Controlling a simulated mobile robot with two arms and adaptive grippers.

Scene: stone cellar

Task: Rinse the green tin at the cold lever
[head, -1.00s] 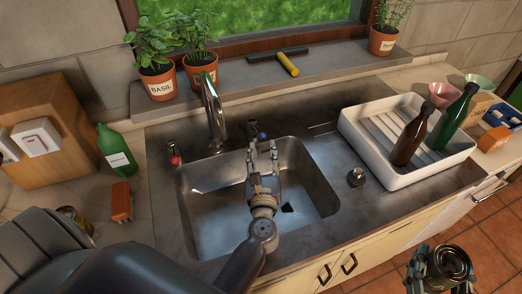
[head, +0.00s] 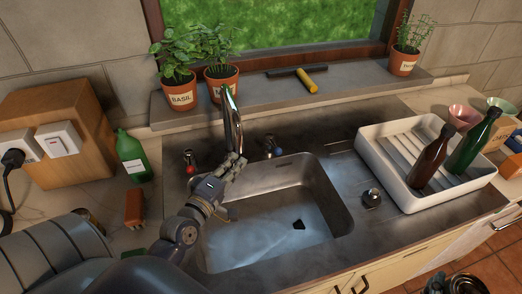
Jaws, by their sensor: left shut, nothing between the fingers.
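The cold lever (head: 276,150), with a blue end, stands right of the tap (head: 232,115) behind the steel sink (head: 330,190). The hot lever (head: 190,160) has a red end. My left gripper (head: 238,162) is shut and empty, in front of the tap over the basin's back left, apart from the cold lever. The green tin (head: 468,284) shows only its top at the bottom right edge, with my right gripper (head: 440,284) around it; most of both is cut off. A pale bluish sheen covers the basin floor; I cannot tell whether water runs.
A white dish rack (head: 400,199) with a brown bottle (head: 432,160) and a green bottle (head: 474,143) stands right of the sink. A dark plug (head: 372,197) sits beside the basin. Left are a green soap bottle (head: 131,155) and an orange block (head: 134,208). Potted herbs line the sill.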

